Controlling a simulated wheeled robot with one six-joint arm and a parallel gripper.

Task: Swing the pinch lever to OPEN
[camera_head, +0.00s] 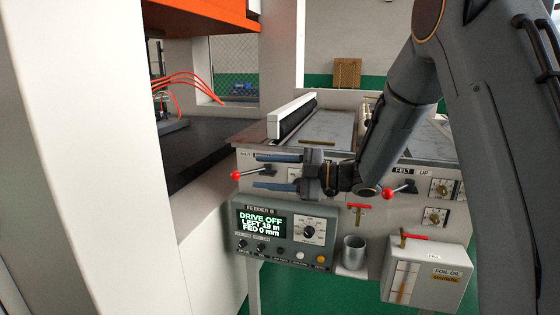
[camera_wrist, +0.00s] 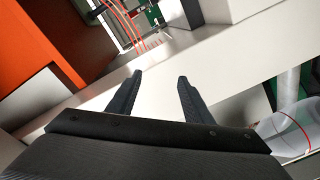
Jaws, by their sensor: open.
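A lever with a red ball knob (camera_head: 235,175) sticks out to the left from the upper left of the machine's front panel. A partly hidden label above it seems to read "SHUT", but I cannot tell surely. My gripper (camera_head: 260,172) points left, with its two fingers apart and nothing visible between them in the wrist view (camera_wrist: 160,76). In the head view its fingers overlap the lever's area, one above and one below the rod. The wrist view shows no lever, so the depth between them is unclear. A second red-knobbed lever (camera_head: 388,193) sits right, near "FELT UP".
The feeder control box (camera_head: 310,257) reads "DRIVE OFF" below my gripper. A white frame (camera_head: 80,130) rises at left. The wrist view faces a white beam (camera_wrist: 225,55).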

